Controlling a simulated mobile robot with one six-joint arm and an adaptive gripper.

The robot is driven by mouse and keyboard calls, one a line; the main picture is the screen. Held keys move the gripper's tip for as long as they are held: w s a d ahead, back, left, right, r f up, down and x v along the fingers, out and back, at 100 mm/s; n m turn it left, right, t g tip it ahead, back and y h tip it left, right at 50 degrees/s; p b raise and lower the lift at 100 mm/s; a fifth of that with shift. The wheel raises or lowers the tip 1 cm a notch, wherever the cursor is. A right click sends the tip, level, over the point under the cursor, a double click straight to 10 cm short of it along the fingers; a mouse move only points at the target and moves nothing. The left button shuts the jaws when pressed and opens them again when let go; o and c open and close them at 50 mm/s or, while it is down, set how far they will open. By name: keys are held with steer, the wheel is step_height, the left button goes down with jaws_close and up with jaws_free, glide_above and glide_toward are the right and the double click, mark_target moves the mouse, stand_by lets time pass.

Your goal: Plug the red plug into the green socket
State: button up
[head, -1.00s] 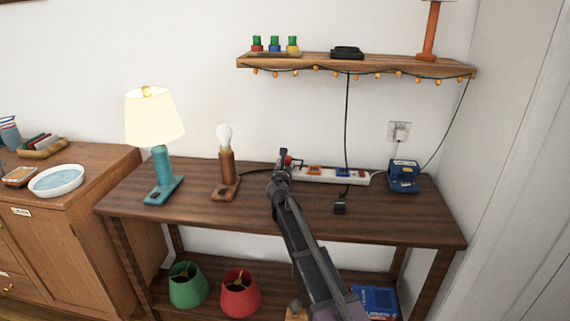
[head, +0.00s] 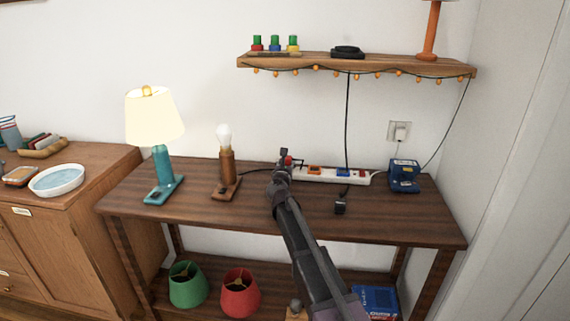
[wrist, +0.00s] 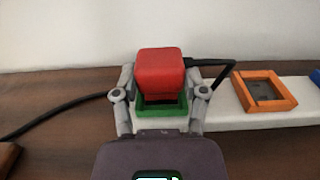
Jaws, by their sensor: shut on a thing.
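The red plug (wrist: 160,72) is between the two fingers of my gripper (wrist: 160,80), which is shut on it. The plug is upright over the green socket (wrist: 162,111), whose frame shows around its lower part. A dark band lies between the red body and the green frame; I cannot tell whether the plug is fully seated. A black cord runs from the plug. In the head view my gripper (head: 285,160) is at the left end of the white power strip (head: 328,177) and hides most of the green socket; a bit of the red plug (head: 288,160) shows.
An orange socket (wrist: 264,91) lies right of the green one, with a blue socket (head: 343,172) beyond it. A bulb lamp (head: 226,175) and a lit teal lamp (head: 162,168) stand to the left. A blue box (head: 404,175) and a loose black plug (head: 340,207) are on the right.

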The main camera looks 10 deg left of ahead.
steer(key=shift+f+b, duration=0.45)
steer(key=shift+f, duration=0.05)
steer(key=o, duration=1.1)
steer(key=shift+o, duration=0.2)
steer(key=shift+s+a, duration=0.2)
steer(key=shift+s, duration=5.8)
steer(key=shift+r, duration=0.1)
